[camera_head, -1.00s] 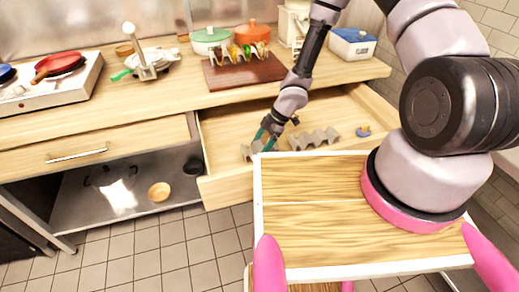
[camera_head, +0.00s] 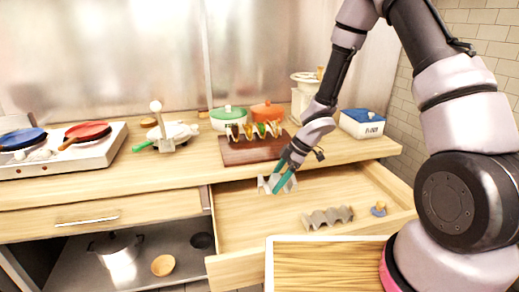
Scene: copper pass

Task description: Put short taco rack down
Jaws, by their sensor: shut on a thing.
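My gripper (camera_head: 280,183), with teal fingers, is shut on a short grey wavy taco rack (camera_head: 265,184). The fingers hide part of this rack. It is held over the back of the open drawer (camera_head: 240,219), just in front of the counter's front edge. I cannot tell how high it is above the drawer floor. Another grey wavy rack (camera_head: 328,217) lies in the drawer to the right. A rack with several filled tacos (camera_head: 254,131) stands on a dark wooden board (camera_head: 248,156) on the counter.
A small blue and orange item (camera_head: 379,210) lies in the drawer's right part. Green (camera_head: 228,117) and orange (camera_head: 267,111) pots, a white and blue box (camera_head: 362,123) and a scale-like item (camera_head: 166,130) stand on the counter (camera_head: 110,173). Counter in front of the board is clear.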

